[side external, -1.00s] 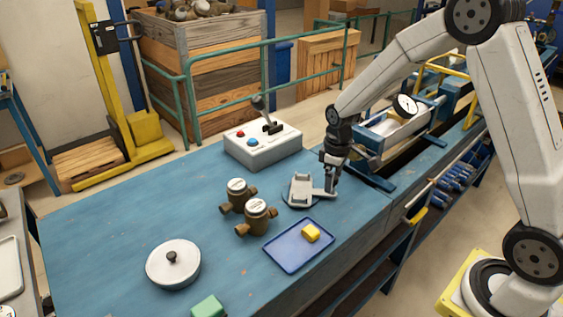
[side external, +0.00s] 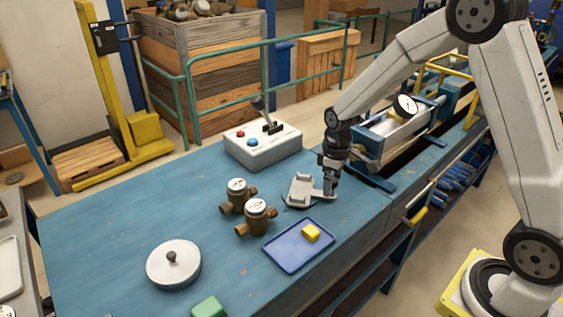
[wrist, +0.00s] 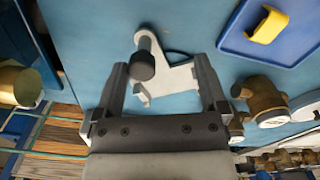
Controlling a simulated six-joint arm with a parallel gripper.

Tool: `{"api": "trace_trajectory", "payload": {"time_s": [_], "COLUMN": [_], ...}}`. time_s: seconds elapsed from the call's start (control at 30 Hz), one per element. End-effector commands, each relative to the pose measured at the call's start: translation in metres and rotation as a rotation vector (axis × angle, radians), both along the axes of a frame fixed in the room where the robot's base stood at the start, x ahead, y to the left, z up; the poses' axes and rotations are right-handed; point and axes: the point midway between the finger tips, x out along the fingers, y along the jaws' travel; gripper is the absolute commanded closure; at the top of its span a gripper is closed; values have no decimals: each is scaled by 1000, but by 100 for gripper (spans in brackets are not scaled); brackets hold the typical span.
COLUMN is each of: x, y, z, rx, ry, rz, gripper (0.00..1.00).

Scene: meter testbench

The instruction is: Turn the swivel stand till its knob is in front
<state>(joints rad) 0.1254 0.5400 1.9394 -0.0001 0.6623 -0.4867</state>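The swivel stand (side external: 300,188) is a pale grey bracket on a dark, low base near the bench's right edge, with an arm reaching right toward my gripper. In the wrist view its pale plate (wrist: 172,80) lies partly between my fingers. Its black knob (wrist: 143,64) stands up beside the inner side of the left finger; I cannot tell whether they touch. My gripper (side external: 331,190) points down at the stand's right end. In the wrist view my gripper (wrist: 160,66) has its fingers wide apart. The knob is hard to make out in the side view.
A blue tray (side external: 273,252) with a yellow block (side external: 311,233) lies in front of the stand. Two brass meters (side external: 257,216) stand to its left, and a control box (side external: 262,148) behind. A lidded round pot (side external: 173,264) stands front left. Bare bench lies at left.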

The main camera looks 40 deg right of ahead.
Motion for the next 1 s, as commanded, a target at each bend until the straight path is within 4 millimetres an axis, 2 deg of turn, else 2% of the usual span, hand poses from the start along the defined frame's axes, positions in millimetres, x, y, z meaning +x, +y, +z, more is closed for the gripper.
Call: {"api": "trace_trajectory", "payload": {"time_s": [1.0], "x": [-6], "y": [21], "z": [0], "rx": [0], "ry": [0], "rz": [1], "gripper": [9]}}
